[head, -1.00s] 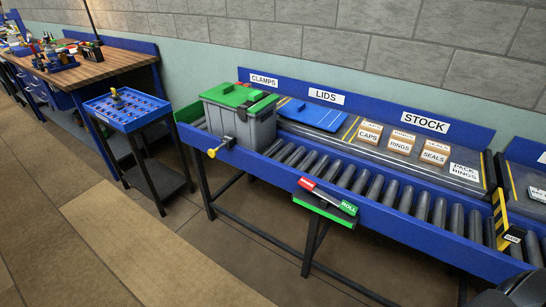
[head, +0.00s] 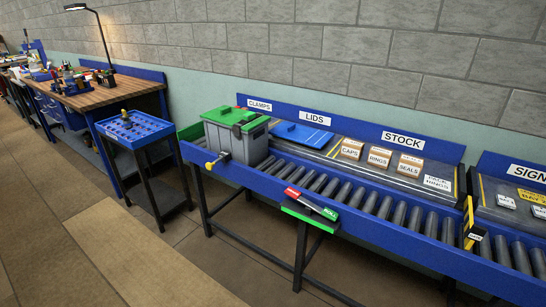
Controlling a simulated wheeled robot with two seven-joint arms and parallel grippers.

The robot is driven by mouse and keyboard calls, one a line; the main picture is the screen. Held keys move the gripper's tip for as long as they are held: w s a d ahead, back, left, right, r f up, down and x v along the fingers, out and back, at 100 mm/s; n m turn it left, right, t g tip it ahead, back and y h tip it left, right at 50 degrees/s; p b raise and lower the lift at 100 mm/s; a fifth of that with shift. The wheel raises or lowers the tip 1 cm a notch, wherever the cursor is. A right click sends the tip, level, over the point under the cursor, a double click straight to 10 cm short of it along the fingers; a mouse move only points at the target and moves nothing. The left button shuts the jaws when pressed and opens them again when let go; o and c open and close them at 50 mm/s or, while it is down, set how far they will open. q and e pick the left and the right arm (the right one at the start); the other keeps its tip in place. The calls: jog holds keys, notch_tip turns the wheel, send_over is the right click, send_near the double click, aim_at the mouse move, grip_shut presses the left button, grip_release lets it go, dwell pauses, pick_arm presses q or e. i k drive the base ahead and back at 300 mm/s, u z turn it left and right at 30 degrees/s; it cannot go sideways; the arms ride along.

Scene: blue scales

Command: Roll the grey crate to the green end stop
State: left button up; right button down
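The grey crate (head: 262,145) stands upright on the rollers near the left end of the blue conveyor, with a green lid (head: 232,115) on top. A green plate, which looks like the end stop (head: 190,132), is at the conveyor's left end, left of the crate. Neither of my grippers is in view.
A yellow-knobbed fitting (head: 213,162) sticks out from the front rail beside the crate. A yellow-black gate (head: 470,225) stands at the right. The rollers (head: 345,195) between are clear.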

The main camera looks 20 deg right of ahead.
aim_at(250, 148)
jog(key=z, duration=1)
jog(key=i, duration=0.95)
jog(key=u, duration=1.7)
